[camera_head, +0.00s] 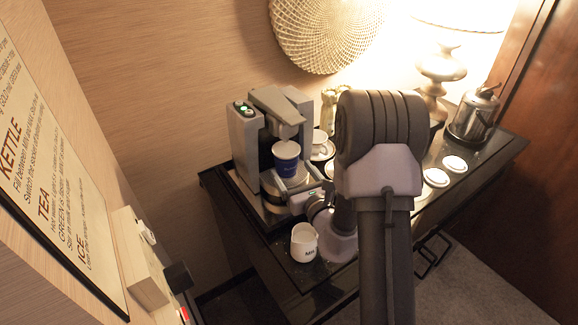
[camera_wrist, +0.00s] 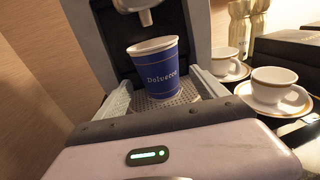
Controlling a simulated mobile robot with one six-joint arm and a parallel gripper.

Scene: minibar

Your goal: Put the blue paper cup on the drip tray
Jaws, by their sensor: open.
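The blue paper cup (camera_wrist: 155,70) with a white rim stands upright on the perforated drip tray (camera_wrist: 188,95), below the spout of the coffee machine (camera_wrist: 185,35). The cup also shows in the head view (camera_head: 286,160). My gripper (camera_wrist: 163,84) is open, with one finger on each side of the cup's lower part. The fingers look apart from the cup wall. In the head view my gripper (camera_head: 288,184) is low in front of the machine, and my arm covers part of the counter to its right.
A white milk jug (camera_head: 304,243) stands near the counter's front edge, close to my wrist. White cups on saucers (camera_wrist: 275,88) stand right of the machine. A metal kettle (camera_head: 474,115), a lamp (camera_head: 441,66) and white round lids (camera_head: 437,177) are farther right.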

